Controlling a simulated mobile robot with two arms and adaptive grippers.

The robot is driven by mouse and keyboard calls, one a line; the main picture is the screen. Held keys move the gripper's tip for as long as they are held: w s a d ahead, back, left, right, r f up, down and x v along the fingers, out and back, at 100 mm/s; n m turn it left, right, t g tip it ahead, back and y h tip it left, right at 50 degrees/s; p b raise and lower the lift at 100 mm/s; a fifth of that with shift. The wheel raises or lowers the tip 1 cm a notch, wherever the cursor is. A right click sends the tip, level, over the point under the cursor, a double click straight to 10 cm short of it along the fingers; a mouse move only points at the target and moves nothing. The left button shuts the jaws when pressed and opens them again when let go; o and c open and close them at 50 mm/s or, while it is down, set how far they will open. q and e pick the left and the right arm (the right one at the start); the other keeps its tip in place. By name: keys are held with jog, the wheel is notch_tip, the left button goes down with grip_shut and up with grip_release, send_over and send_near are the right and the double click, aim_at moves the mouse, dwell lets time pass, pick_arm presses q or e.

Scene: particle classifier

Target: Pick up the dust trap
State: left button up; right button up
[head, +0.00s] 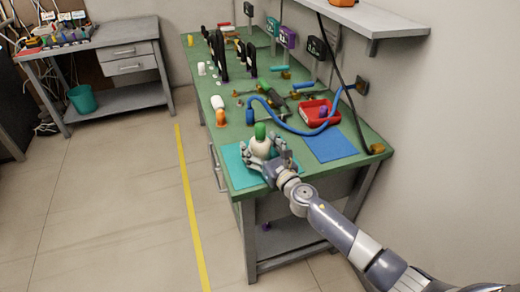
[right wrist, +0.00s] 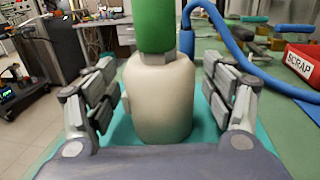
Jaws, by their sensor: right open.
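A cream-white bottle-shaped body with a green top (head: 261,138) stands upright on a teal mat (head: 234,168) at the near left of the green bench; I take it as the dust trap, though no label shows. In the right wrist view this body (right wrist: 160,98) fills the middle, with its green top (right wrist: 154,25) cut off by the upper edge. My right gripper (head: 267,158) is open around it. In the right wrist view its fingers (right wrist: 160,90) stand on both sides, with small gaps to the body. My left gripper is not in view.
A red SCRAP bin (head: 318,120) and a blue mat (head: 331,144) lie to the right. A blue hose (head: 285,127) curves just behind the body. A white-and-orange piece (head: 220,117) stands farther back at the left edge. Black stands (head: 221,56) rise farther away.

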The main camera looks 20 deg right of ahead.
jog(key=c, duration=1.3)
jog(key=shift+c, duration=0.2)
jog(key=shift+r, duration=0.2)
